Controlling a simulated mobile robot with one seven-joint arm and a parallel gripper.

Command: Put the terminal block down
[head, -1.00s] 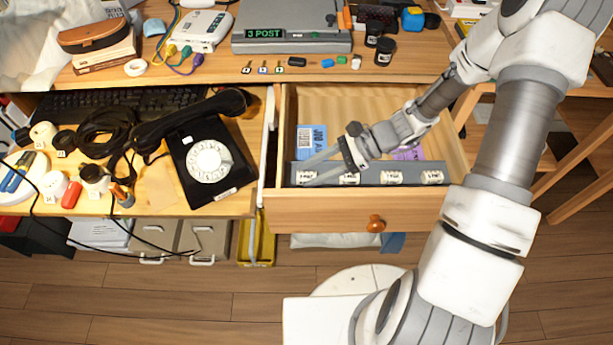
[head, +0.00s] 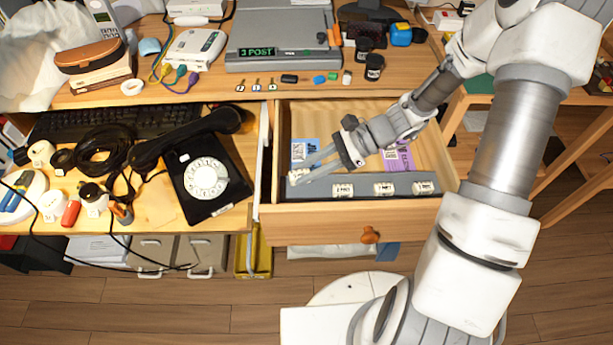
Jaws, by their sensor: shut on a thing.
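My gripper (head: 304,174) reaches into the open drawer from the right, its two long grey fingers pointing left. It is shut on a small white terminal block (head: 297,175) at the left end of the drawer. The held block is partly hidden by the fingertips and sits higher in the picture than the other blocks. Several similar white labelled blocks (head: 384,188) sit in a row on a dark grey strip (head: 363,181) along the drawer front. Whether the held block touches the strip is unclear.
The wooden drawer (head: 330,226) also holds a blue card (head: 303,152) and a purple card (head: 399,159). A black dial phone (head: 207,178) stands on the desk to the left. A grey box (head: 283,50) with a green "3 POST" display stands behind. The drawer's rear floor is mostly bare.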

